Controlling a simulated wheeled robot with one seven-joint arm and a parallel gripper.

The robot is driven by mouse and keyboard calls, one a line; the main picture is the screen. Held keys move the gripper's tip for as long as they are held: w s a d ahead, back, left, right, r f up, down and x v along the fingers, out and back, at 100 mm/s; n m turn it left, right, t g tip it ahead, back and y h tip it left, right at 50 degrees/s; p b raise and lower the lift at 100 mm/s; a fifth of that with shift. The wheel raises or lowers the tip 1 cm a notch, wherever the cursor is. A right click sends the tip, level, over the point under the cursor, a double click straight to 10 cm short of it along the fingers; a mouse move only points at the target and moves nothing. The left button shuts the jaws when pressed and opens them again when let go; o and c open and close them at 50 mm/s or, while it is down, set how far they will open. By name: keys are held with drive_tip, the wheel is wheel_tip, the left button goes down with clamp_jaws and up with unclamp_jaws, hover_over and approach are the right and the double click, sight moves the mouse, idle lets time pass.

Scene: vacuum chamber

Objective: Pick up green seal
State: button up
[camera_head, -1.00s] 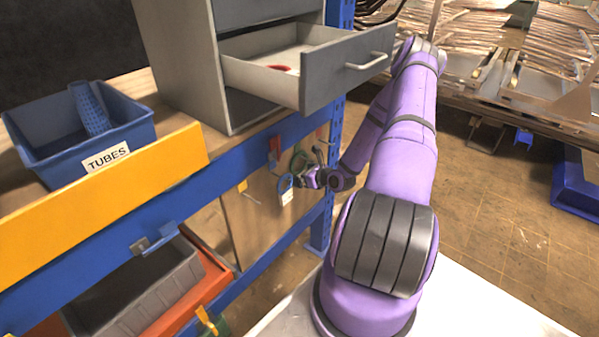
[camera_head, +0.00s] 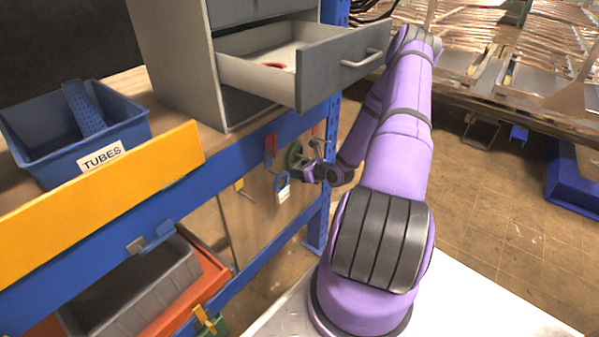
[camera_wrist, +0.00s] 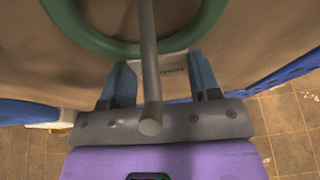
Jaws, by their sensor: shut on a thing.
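The green seal (camera_wrist: 103,42) is a green ring. In the wrist view its lower arc crosses the top of the picture, behind a grey rod (camera_wrist: 148,50) that runs through the ring's opening. A pale tag (camera_wrist: 160,72) with small print sits below the ring, between the two blue fingers of my gripper (camera_wrist: 162,88). My gripper is shut on this tag part of the seal; the rod partly hides it. In the head view the green seal (camera_head: 294,154) hangs at the board under the bench, with my gripper (camera_head: 309,173) right at it.
A blue ring with a white tag (camera_head: 283,189) hangs just left of my gripper, and a red item (camera_head: 271,143) hangs close by. An open grey drawer (camera_head: 340,65) juts out above. A blue post (camera_head: 325,205) stands at right.

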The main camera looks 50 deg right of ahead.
drive_tip(key=s, duration=1.7)
drive_tip(key=shift+s+d, duration=0.3)
drive_tip(key=shift+d, duration=0.1)
drive_tip(key=shift+f, duration=0.1)
drive_tip(key=w+f+n+y, duration=0.2)
drive_tip(key=w+n+y, duration=0.1)
drive_tip(key=w, duration=1)
drive_tip(key=shift+w+d, duration=0.25)
drive_tip(key=shift+w, duration=0.05)
idle(0.4)
drive_tip(key=shift+f, duration=0.15)
idle(0.6)
drive_tip(key=o, duration=1.1)
drive_tip(key=shift+c, duration=0.2)
